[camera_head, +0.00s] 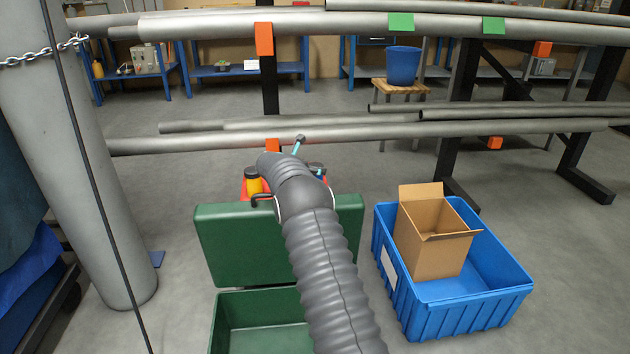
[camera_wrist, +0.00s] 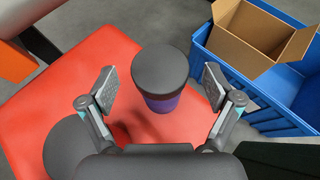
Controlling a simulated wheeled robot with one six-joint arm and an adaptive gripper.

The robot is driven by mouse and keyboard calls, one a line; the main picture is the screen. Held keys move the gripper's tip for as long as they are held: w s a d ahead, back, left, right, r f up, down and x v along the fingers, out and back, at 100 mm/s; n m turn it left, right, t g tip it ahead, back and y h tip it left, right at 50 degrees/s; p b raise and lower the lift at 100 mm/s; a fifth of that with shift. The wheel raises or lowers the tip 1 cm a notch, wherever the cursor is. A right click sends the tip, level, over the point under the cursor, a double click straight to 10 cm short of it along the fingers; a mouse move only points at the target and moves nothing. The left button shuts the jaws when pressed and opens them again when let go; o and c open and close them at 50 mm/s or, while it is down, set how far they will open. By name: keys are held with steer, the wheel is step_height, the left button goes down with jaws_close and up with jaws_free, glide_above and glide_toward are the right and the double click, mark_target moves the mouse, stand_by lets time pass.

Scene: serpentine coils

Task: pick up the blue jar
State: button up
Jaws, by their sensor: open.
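The blue jar (camera_wrist: 163,102) has a wide black lid and stands on a red surface (camera_wrist: 85,65) in the wrist view. My gripper (camera_wrist: 161,87) is open, with one finger to each side of the jar and a gap on both sides. The fingers do not touch it. In the head view my arm hides most of the red surface and I cannot make out the blue jar clearly. My gripper also shows there (camera_head: 308,154), past the end of the arm.
A yellow jar (camera_head: 253,182) with a black lid stands close by on the left. A green box (camera_head: 278,245) with its lid up is in front. A blue crate (camera_head: 465,310) holding an open cardboard box (camera_head: 430,238) is at right. Long pipes (camera_head: 330,135) on a rack lie behind.

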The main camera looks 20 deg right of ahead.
steer(key=shift+x, duration=1.2)
steer(key=shift+r, duration=0.1)
jaws_close()
steer(key=shift+r, duration=0.15)
